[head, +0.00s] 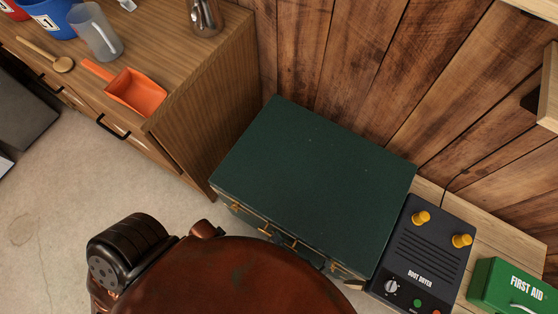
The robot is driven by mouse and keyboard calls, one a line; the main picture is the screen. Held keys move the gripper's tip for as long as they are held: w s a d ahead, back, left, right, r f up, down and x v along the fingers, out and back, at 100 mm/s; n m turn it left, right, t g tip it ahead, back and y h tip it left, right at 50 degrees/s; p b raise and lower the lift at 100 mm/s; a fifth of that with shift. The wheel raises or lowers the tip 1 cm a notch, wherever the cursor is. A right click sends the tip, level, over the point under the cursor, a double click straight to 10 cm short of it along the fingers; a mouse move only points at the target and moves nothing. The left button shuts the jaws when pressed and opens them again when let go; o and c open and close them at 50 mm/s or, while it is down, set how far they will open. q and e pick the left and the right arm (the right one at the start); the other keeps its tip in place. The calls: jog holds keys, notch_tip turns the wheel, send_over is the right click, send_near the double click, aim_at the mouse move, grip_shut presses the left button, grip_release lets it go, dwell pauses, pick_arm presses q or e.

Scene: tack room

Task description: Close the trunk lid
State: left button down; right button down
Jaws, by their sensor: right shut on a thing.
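The dark green trunk (262,229) stands between the wooden cabinet and the boot dryer. Its lid (315,180) lies flat over the box, looking down or nearly so. I cannot tell whether a thin gap is left at the front. Brass-coloured fittings show along the front edge. My right gripper (300,250) is at the middle of the trunk's front edge, shut on the lid's edge. It is mostly hidden by my own reddish-brown arm part, which also hides the lower front of the trunk. My left gripper is not in view.
The wooden cabinet (190,105) stands close at left, bearing an orange scoop (137,92), a wooden spoon (50,55) and a grey jug (96,32). A boot dryer (430,250) with yellow knobs and a green first aid box (512,287) are at right. A plank wall rises behind.

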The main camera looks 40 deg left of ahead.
jog(key=c, duration=2.2)
grip_release()
jog(key=shift+f, duration=0.6)
jog(key=shift+o, duration=0.8)
jog(key=shift+r, duration=0.15)
jog(key=v, duration=1.2)
